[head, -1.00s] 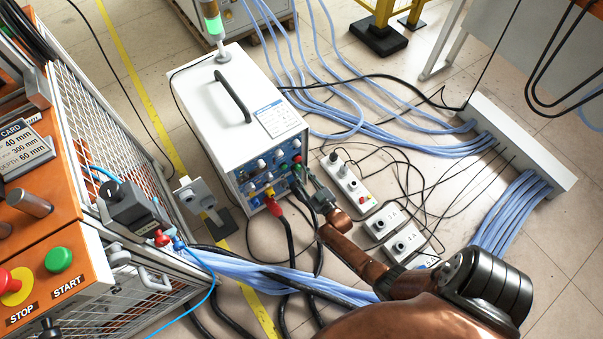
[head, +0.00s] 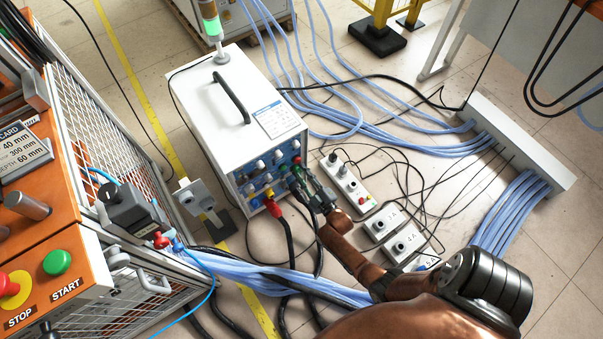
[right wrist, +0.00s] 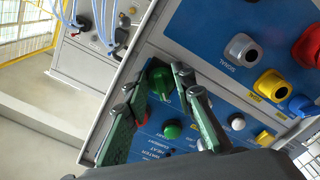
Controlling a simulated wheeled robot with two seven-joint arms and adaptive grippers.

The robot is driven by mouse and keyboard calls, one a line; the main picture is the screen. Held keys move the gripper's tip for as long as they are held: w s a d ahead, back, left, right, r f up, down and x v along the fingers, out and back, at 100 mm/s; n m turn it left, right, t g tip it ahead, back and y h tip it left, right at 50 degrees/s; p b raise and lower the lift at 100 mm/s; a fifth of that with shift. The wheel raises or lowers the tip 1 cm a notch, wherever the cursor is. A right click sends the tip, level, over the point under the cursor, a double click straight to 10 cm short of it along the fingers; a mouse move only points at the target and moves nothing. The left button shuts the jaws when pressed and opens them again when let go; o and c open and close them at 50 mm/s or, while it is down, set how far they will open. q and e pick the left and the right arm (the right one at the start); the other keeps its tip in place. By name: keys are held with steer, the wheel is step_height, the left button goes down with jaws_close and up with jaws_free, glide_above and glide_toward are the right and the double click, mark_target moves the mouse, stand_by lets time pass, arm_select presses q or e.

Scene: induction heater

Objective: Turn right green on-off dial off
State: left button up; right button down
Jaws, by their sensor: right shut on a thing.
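The green on-off dial (right wrist: 160,78) sits on the blue front panel (right wrist: 215,62) of the white induction heater (head: 225,95). In the right wrist view it shows between the fingertips of my right gripper (right wrist: 158,84). The gripper is shut on the dial, with one finger on each side of it. In the head view my right gripper (head: 302,182) reaches the right side of the panel from the lower right, and its fingers partly hide the dial. A second green knob (right wrist: 172,130) shows between the fingers, nearer the palm. My left gripper is not in view.
Grey, yellow and red knobs or plugs sit beside the dial, among them a yellow one (right wrist: 272,86). A red plug (head: 272,205) with a cable leaves the panel's lower part. A power strip (head: 348,182) and loose black cables lie right of the heater.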

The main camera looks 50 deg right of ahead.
steer(key=shift+s+f, duration=0.1)
steer(key=c, duration=1.6)
jaws_free()
steer(key=v, duration=0.7)
steer(key=shift+s+a, duration=0.1)
steer(key=shift+s, duration=0.1)
